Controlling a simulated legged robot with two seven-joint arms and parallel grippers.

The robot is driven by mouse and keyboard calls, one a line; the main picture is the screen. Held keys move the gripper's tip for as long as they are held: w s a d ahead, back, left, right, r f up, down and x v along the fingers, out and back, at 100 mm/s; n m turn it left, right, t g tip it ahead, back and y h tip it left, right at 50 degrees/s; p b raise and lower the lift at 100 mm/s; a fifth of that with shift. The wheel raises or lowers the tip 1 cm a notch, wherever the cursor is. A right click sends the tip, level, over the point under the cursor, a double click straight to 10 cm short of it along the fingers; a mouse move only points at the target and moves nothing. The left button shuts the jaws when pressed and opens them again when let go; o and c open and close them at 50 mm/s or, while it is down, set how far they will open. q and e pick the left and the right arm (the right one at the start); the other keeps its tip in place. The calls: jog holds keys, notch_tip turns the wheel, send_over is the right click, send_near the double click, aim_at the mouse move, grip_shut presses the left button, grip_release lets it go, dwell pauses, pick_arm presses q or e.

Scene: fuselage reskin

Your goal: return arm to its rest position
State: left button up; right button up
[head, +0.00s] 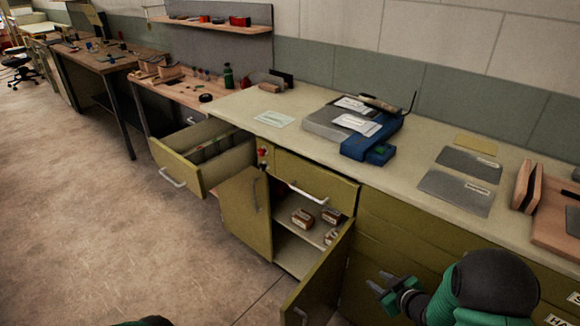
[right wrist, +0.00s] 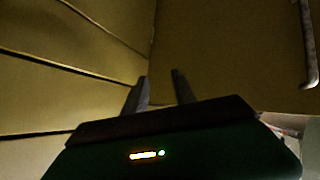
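My right arm, dark with green parts, comes in at the lower right of the head view. Its right gripper (head: 381,283) is in front of the olive cabinet drawers, just right of an open cabinet door (head: 322,283). The gripper's two grey fingers are apart with nothing between them. The right wrist view also shows the spread, empty fingers (right wrist: 160,90), facing olive panels (right wrist: 225,50) at close range. My left gripper does not show; only a dark sliver, possibly of my left arm, is at the bottom edge of the head view.
The open cabinet holds several small boxes (head: 302,218). A second door (head: 247,210) stands open, and a drawer (head: 203,154) is pulled out to the left. The worktop (head: 290,142) carries a blue-grey device (head: 366,145), sheets and wooden blocks. The floor (head: 90,220) at left is clear.

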jog(key=s+a+r+m+g+h, duration=0.1)
jog(key=s+a+r+m+g, duration=0.15)
jog(key=s, duration=0.55)
jog(key=s+a+r+m+g+h, duration=0.1)
jog(key=s+a+r+m+g, duration=0.15)
jog(key=s, duration=0.55)
jog(key=s+a+r+m+g+h, duration=0.1)
jog(key=s+a+r+m+g, duration=0.15)
jog(key=s, duration=0.45)
notch_tip(320, 180, up, 17)
jog(key=p, duration=1.7)
jog(key=shift+f, duration=0.2)
jog(key=shift+r, duration=0.1)
